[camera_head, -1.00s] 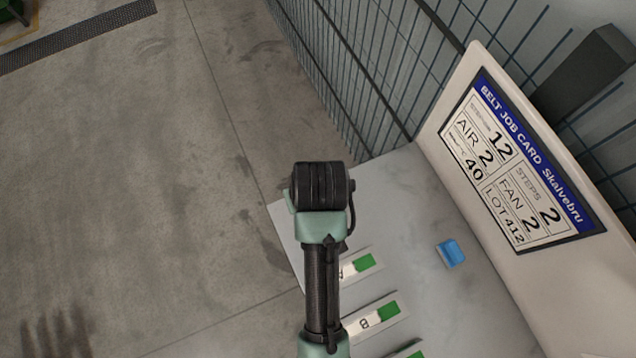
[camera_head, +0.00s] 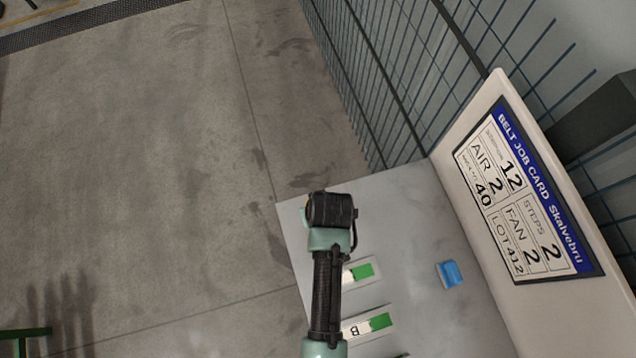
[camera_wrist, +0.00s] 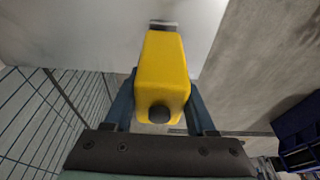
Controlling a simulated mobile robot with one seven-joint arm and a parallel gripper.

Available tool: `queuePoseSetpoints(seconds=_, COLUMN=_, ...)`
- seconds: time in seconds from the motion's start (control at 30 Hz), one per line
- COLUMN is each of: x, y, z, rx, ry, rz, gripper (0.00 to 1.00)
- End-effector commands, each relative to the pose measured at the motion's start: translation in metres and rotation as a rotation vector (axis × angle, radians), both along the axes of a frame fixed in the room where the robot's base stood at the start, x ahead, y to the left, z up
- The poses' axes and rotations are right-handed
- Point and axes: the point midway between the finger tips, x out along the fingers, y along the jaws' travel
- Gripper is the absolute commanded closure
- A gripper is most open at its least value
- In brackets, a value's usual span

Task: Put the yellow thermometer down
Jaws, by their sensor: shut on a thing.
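The yellow thermometer (camera_wrist: 162,75) is between the two blue fingers of my gripper (camera_wrist: 163,108) in the wrist view. The fingers press on its sides. Its dark round button faces the camera and a grey tip shows at its far end, in front of a pale surface. In the head view my arm's dark wrist (camera_head: 331,210) is over the left edge of the grey table (camera_head: 405,215); the gripper fingers and the thermometer are hidden there. I cannot tell whether the thermometer touches the table.
A small blue object (camera_head: 449,274) lies on the table. Labels with green patches (camera_head: 362,271) lie beside my arm, one marked B (camera_head: 367,326). A job card board (camera_head: 525,185) stands along the right, with a wire fence (camera_head: 385,70) behind.

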Motion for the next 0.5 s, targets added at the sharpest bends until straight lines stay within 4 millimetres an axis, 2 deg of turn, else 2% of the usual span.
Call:
queuePoseSetpoints(seconds=0.37, x=0.0012, y=0.0, z=-0.0041, rx=0.0, ry=-0.003, rz=0.0, gripper=0.91)
queuePoseSetpoints(seconds=0.4, x=0.0007, y=0.0, z=-0.0045, rx=0.0, ry=-0.002, rz=0.0, gripper=0.4)
queuePoseSetpoints(seconds=0.5, x=0.0005, y=0.0, z=-0.0041, rx=-0.001, ry=-0.001, rz=0.0, gripper=0.22)
